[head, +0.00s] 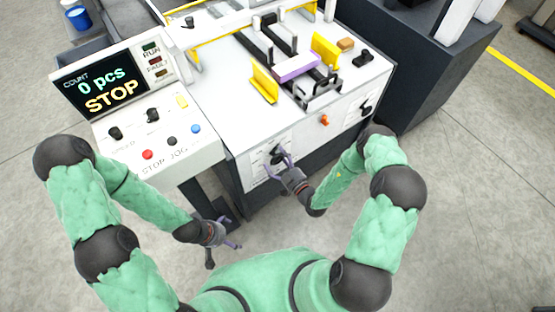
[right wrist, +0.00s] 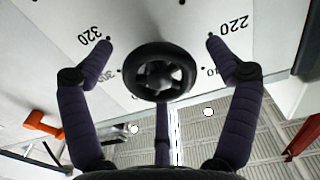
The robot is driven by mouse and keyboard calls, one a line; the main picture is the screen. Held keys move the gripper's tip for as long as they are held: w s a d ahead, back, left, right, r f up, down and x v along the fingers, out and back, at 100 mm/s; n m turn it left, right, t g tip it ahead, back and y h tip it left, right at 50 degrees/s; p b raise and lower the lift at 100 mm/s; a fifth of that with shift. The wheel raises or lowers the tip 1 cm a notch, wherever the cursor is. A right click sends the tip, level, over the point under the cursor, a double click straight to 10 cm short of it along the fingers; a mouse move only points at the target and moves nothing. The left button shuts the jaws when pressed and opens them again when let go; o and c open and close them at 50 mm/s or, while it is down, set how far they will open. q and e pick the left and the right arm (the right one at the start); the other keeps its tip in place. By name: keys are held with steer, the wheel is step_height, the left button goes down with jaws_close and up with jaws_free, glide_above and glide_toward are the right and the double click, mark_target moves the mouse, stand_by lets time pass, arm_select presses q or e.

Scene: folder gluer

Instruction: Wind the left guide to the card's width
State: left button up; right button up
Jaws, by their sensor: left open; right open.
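Two yellow guides stand on the machine's white top: one on the left (head: 264,83) and one on the right (head: 325,50). A purple card (head: 296,66) lies between them. A black handwheel (right wrist: 158,72) sits on the white front panel, with a printed scale around it including 320 and 220. My right gripper (head: 284,160) is at this handwheel, its open fingers spread on either side of the rim and apart from it. The wheel is partly hidden in the head view. My left gripper (head: 230,236) hangs open and empty, low in front of the machine.
A control box on the left has a display (head: 100,85) reading 0 pcs and STOP, above several knobs and buttons. A second black knob (head: 366,106) and an orange knob (head: 324,120) are on the front face. The floor before the machine is clear.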

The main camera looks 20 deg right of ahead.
steer(key=shift+w, duration=0.15)
steer(key=c, duration=1.2)
steer(key=shift+o, duration=0.2)
steer(key=shift+r, duration=0.1)
